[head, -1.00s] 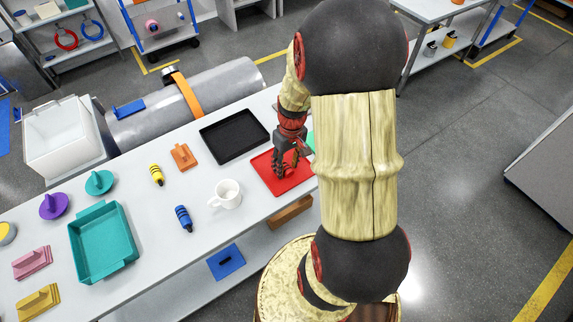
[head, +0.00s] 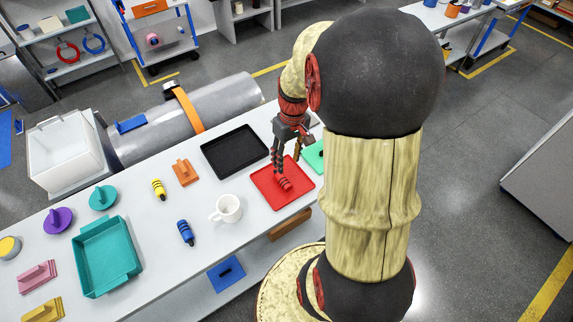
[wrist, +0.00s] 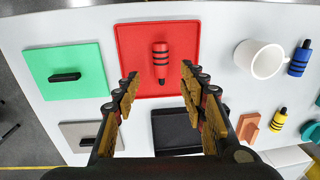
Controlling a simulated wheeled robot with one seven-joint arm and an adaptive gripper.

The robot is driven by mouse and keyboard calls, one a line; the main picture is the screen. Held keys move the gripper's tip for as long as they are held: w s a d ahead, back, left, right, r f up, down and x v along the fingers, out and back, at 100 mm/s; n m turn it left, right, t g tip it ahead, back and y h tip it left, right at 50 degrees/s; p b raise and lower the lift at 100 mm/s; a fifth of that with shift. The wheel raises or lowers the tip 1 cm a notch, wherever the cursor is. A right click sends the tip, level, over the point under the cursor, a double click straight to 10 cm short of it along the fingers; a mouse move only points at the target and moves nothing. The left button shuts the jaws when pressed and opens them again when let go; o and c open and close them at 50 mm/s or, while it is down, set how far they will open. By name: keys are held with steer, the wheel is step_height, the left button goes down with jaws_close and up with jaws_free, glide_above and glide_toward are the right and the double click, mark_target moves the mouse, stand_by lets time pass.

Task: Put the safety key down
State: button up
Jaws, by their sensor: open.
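The safety key is probably the red cylinder with dark bands (head: 284,184), as no other thing in view fits better. It lies on a red square mat or tray (head: 266,188) on the table. In the wrist view the red cylinder (wrist: 161,62) lies on the red tray (wrist: 128,62), apart from the fingers. My gripper (head: 286,170) is open and empty above the tray; in the wrist view its fingertips (wrist: 159,78) stand either side of and short of the cylinder.
A black tray (head: 221,163), white mug (head: 227,209), green plate (head: 315,156) and orange block (head: 185,172) stand around the red tray. Yellow (head: 158,188) and blue (head: 185,232) banded cylinders lie further left, near a teal tray (head: 134,262).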

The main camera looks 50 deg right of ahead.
steer(key=w+a+r+n+t+h, duration=0.1)
steer(key=a+r+t, duration=0.1)
steer(key=a+r, duration=1)
steer(key=s+a+r+t, duration=0.1)
steer(key=s+a+r, duration=0.2)
steer(key=a+r, duration=0.1)
steer(key=s+a+r+n+t, duration=0.1)
steer(key=s+a+r+t, duration=0.1)
steer(key=a, duration=0.5)
steer(key=shift+s+a+r+n, duration=0.25)
steer(key=shift+s+r+n, duration=0.05)
steer(key=shift+s+r, duration=0.55)
steer(key=shift+w, duration=0.1)
steer(key=shift+c, duration=0.6)
